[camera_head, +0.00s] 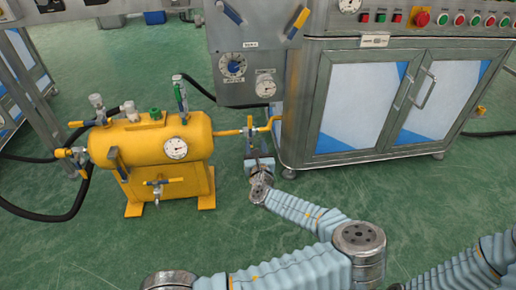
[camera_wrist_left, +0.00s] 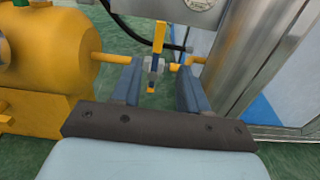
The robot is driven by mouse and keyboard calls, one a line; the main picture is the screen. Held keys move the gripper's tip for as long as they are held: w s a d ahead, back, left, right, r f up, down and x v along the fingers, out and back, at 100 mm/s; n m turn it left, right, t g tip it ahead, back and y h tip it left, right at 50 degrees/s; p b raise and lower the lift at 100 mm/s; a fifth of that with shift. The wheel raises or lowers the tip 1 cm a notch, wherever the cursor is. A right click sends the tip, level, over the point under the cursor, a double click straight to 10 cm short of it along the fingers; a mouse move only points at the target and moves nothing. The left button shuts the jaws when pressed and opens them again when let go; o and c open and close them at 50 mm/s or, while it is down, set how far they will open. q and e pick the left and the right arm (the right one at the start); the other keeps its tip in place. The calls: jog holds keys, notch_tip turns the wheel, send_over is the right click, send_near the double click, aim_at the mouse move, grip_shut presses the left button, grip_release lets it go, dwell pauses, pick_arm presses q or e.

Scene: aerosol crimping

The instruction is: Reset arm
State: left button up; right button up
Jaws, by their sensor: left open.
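My left arm (camera_head: 305,215) reaches out over the floor, and its gripper (camera_head: 257,150) is beside the yellow pipe between the yellow tank and the steel cabinet. In the left wrist view the two fingers of my left gripper (camera_wrist_left: 159,72) are apart. A small valve (camera_wrist_left: 152,76) with a yellow and blue handle shows between them, beyond or between the fingertips; I cannot tell whether they touch it. The same valve (camera_head: 249,128) is in the head view just above the gripper. Part of my right arm (camera_head: 465,270) shows at the lower right, with its gripper out of view.
The yellow tank (camera_head: 148,142) with gauge and valves stands left of the gripper. The steel cabinet (camera_head: 300,100) with glazed doors stands to the right, with a gauge panel (camera_head: 236,70) beside it. Black hoses (camera_head: 45,215) lie at left. Green floor (camera_head: 90,250) is clear in front.

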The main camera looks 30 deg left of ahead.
dwell(0.4)
pick_arm(q)
jog(key=s+a+f+n+g+p, duration=0.1)
jog(key=s+a+f+n+g, duration=0.4)
jog(key=f, duration=0.3)
jog(key=s+d+f+n+g+h+p, duration=0.35)
jog(key=s+f+n+g, duration=0.35)
jog(key=s+f+n, duration=0.75)
jog(key=s+d+r+n+g+h+p, duration=0.1)
jog(key=s+d+r+n+h, duration=0.1)
jog(key=s+d+n+h, duration=0.45)
jog(key=s+d+r+n+g+h+p, duration=0.1)
jog(key=s+d+r+p, duration=0.15)
jog(key=d, duration=0.65)
jog(key=d+r+n+h, duration=0.3)
jog(key=d+r+n, duration=0.1)
jog(key=d+r, duration=0.1)
jog(key=shift+s+d+r, duration=0.15)
jog(key=shift+d+r, duration=0.05)
jog(key=shift+d, duration=0.35)
